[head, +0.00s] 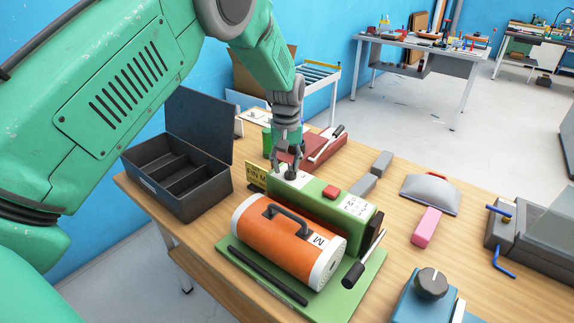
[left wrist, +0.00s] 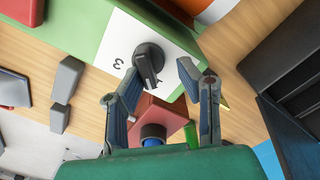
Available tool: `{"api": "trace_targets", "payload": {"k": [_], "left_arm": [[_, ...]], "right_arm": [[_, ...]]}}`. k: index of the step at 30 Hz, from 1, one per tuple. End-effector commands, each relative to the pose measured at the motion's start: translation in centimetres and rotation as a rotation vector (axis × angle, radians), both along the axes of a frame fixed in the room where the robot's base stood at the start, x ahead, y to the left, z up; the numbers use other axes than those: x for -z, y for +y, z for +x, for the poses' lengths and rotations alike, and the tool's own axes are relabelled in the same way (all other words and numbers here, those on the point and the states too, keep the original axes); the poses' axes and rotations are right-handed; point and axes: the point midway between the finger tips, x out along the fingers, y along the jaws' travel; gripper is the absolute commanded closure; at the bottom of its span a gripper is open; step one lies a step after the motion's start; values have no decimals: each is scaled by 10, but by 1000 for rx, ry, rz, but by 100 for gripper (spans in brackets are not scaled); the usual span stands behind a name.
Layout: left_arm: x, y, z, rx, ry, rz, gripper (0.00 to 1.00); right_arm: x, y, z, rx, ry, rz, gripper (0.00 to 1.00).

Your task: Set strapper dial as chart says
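The green strapper (head: 318,197) stands on the table behind an orange roll (head: 280,238) marked M. Its black dial (left wrist: 149,60) sits on a white plate (left wrist: 128,42) with a "3" visible beside it in the left wrist view; other marks are hidden or unclear. My left gripper (head: 288,168) is above the dial, pointing down. In the left wrist view its fingers (left wrist: 162,74) are apart, with the dial between them and nearer the left finger. A white chart (head: 356,207) with small unreadable print lies on the strapper's right end. A yellow card (head: 256,174) reads partly "FIN M". My right gripper is out of view.
An open dark toolbox (head: 182,180) stands at left. A blue box with a grey knob (head: 431,284), a pink block (head: 426,226), grey blocks (head: 372,175) and a grey device with blue handles (head: 525,240) are at right. A red case (head: 315,152) lies behind the strapper.

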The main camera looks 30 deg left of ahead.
Motion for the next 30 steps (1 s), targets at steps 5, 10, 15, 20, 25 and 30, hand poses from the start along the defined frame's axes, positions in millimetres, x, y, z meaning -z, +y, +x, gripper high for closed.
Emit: {"api": "trace_targets", "payload": {"k": [5, 10, 15, 20, 25, 30], "left_arm": [[3, -6, 1, 1, -2, 6, 69], [4, -5, 0, 1, -2, 4, 69], [5, -1, 1, 0, -3, -2, 100], [6, 0, 3, 1, -5, -4, 100], [5, 1, 4, 18, -5, 3, 100], [5, 2, 4, 83, -7, 4, 100]], "right_arm": [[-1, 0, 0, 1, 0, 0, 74], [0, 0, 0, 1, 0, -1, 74], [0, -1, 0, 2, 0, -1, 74], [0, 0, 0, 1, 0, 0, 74], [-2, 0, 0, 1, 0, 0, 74], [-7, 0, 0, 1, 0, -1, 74]]}}
